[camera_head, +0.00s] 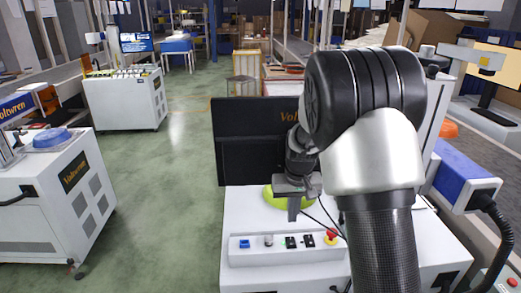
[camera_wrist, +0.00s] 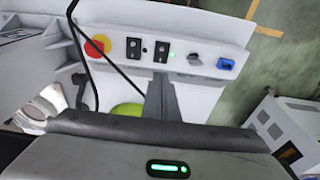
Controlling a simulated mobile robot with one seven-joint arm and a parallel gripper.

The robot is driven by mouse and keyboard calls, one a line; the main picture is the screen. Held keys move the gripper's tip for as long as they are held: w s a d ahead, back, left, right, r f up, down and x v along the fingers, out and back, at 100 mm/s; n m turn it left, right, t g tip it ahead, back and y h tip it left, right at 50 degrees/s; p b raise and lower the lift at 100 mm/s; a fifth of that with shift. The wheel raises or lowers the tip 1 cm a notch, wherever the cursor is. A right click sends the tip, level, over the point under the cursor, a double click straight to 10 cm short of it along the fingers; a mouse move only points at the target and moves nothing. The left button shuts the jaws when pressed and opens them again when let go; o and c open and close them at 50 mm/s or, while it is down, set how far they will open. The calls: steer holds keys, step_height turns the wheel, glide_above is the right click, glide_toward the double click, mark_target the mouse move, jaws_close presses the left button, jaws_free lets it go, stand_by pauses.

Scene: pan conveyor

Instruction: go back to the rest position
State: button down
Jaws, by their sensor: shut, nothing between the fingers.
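My gripper (camera_head: 293,208) hangs in front of the dark monitor, above the white machine top (camera_head: 240,210). Its fingers are together with nothing between them. In the wrist view the closed fingers (camera_wrist: 160,90) point toward the control strip (camera_wrist: 215,30). My arm bends over from the right and covers much of the machine. A lime-green round item (camera_head: 272,196) is partly hidden behind my gripper; a piece of it also shows in the wrist view (camera_wrist: 127,109).
The control strip (camera_head: 262,256) has a red knob on yellow (camera_head: 330,237), black switches and a blue socket. A dark monitor (camera_head: 240,140) stands behind. White cabinets (camera_head: 125,100) and a blue lidded container (camera_head: 52,138) are left. The green floor (camera_head: 175,190) between is clear.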

steer(key=s+r+t+p, duration=0.1)
steer(key=s+r+p, duration=0.1)
steer(key=s+r, duration=0.35)
steer(key=s+r+p, duration=0.1)
steer(key=s+r, duration=0.2)
steer(key=r, duration=0.6)
steer(key=s+r+t+p, duration=0.1)
steer(key=s+r+p, duration=0.1)
steer(key=s+r, duration=0.35)
steer(key=s+r+t+p, duration=0.1)
steer(key=s+r+p, duration=0.1)
steer(key=s+r, duration=0.3)
steer(key=s+r+p, duration=0.2)
steer(key=s+r, duration=0.3)
steer(key=s, duration=0.4)
steer(key=shift+s+t+p, duration=0.35)
steer(key=shift+t+p, duration=0.05)
